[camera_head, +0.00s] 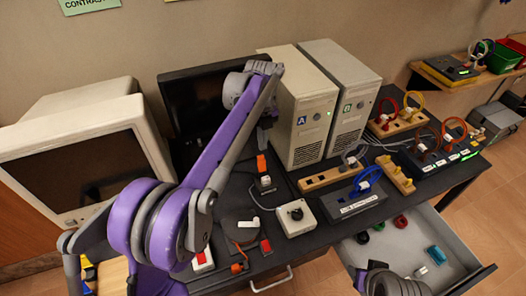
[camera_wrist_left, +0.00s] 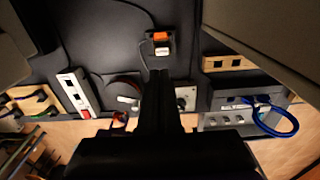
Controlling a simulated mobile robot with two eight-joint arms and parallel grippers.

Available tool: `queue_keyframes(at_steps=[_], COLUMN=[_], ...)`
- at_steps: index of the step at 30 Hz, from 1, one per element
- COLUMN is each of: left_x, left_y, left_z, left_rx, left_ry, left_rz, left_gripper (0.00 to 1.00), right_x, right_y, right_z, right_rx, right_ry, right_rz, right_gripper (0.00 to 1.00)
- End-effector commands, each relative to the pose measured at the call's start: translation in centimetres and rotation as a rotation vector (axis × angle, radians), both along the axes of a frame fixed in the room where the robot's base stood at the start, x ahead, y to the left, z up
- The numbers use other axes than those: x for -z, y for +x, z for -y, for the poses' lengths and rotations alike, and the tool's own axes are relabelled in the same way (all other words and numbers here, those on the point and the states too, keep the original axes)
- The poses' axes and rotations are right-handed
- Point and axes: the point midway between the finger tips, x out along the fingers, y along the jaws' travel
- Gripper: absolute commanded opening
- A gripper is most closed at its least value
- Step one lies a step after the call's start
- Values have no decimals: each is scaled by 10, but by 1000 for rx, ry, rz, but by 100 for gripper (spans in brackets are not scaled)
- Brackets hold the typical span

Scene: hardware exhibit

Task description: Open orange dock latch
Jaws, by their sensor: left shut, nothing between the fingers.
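The dock latch is a small orange block (camera_head: 262,164) on the dark bench, with a white labelled piece (camera_head: 266,182) just in front of it. In the left wrist view the orange latch (camera_wrist_left: 161,36) sits on a dark dock at the top centre, above the white piece (camera_wrist_left: 162,50). My left gripper (camera_wrist_left: 159,74) is shut and empty, its fingertips pointing toward the dock and appearing apart from the latch. In the head view my left arm hides most of this gripper, which is above and behind the latch. My right gripper (camera_head: 375,274) shows only partly at the bottom edge; its jaws are unclear.
Two beige computer towers (camera_head: 303,120) stand right behind the dock, and a black monitor (camera_head: 185,112) stands behind left. A white box with a black knob (camera_head: 296,217) and a grey box with a blue cable (camera_head: 352,205) are in front. An open drawer (camera_head: 445,240) sticks out at right.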

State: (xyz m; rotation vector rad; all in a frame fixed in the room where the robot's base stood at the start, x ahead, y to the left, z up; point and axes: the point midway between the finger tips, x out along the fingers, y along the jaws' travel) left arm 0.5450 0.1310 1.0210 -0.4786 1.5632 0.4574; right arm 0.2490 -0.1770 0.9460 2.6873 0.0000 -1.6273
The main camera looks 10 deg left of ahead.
Motion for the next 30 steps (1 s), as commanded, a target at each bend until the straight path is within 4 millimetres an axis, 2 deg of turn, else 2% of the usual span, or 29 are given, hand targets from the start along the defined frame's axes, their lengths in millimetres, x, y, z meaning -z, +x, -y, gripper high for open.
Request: queue_keyframes(at_steps=[3,9,26,30], left_x=[-24,-45,-48,-51], left_y=[1,2,1,-9], left_z=[-1,-1,-1,-4], left_rx=[0,0,-2,-100], left_ry=[1,0,0,3], left_rz=[1,0,0,17], left_gripper=[0,0,0,0], right_x=[-4,-7,-6,-6], right_y=[1,2,2,2], right_z=[0,0,0,0], right_rx=[0,0,0,0], right_ry=[0,0,0,0], right_rz=[3,5,5,5], right_gripper=[45,45,45,45])
